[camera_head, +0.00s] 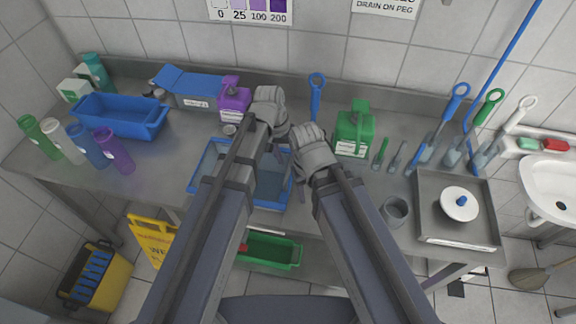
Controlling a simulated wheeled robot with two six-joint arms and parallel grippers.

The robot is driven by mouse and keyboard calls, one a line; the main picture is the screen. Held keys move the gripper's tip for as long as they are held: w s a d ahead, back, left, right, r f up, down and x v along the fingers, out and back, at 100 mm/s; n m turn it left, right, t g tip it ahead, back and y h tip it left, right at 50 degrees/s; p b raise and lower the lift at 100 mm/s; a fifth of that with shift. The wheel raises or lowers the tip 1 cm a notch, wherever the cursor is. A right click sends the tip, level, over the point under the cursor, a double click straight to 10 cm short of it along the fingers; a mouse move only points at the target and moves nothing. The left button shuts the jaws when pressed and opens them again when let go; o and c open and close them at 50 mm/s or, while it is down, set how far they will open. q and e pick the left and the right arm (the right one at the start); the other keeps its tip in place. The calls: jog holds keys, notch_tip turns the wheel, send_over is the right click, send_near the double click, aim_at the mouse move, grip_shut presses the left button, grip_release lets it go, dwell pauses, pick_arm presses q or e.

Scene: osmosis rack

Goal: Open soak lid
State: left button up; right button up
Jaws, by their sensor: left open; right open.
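A blue-rimmed rectangular basin (203,168) sits on the steel counter, partly hidden behind my arms. Its inside looks blue-grey; I cannot tell whether a clear lid covers it. A white round lid with a blue knob (460,204) rests on a grey tray (455,239) at the right. No label tells me which is the soak lid. My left gripper (269,98) is over the counter behind the basin, beside the purple jug. My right gripper (304,137) is lower and to its right, near the basin's back right corner. Both are open; nothing shows in them.
A purple jug (234,102), blue box (200,88) and blue tub (118,115) stand to the left, with several bottles. A green jug (354,131) and grey cup (396,211) are right of my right gripper. Brushes lean at the right, before a sink (553,185).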

pick_arm(q)
jog(key=shift+d+f+b, duration=0.15)
jog(key=shift+f+b, duration=0.15)
jog(key=shift+f, duration=0.4)
grip_shut()
dwell(1.0)
